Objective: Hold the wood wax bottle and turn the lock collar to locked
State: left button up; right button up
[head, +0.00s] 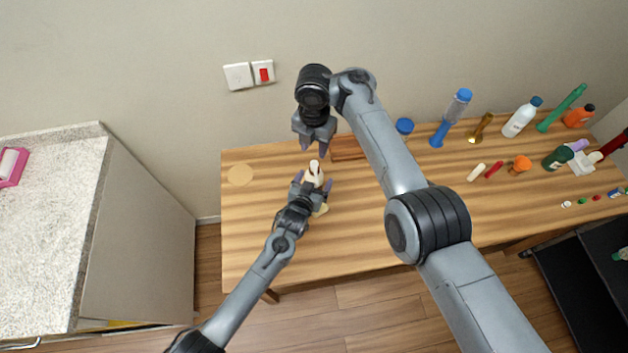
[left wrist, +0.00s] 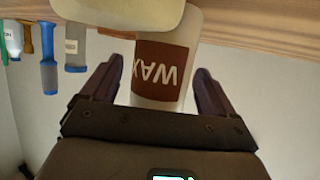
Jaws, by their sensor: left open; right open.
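The wood wax bottle (head: 314,173) stands on the wooden table in the head view, pale with a small top. In the left wrist view the bottle (left wrist: 160,78) shows its brown label with upside-down WAX lettering. My left gripper (head: 312,181) is open, with one finger on each side of the bottle; gaps show between fingers and bottle in the wrist view. My right gripper (head: 314,149) is open and empty, pointing down above and just behind the bottle's top. The lock collar is too small to make out, and its setting cannot be told.
A brown wooden block (head: 347,148) lies right of my right gripper. Several bottles and tools stand along the table's right side.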

pick_arm(q)
jog(key=c, duration=1.2)
pick_arm(e)
jog(key=shift+o, duration=0.2)
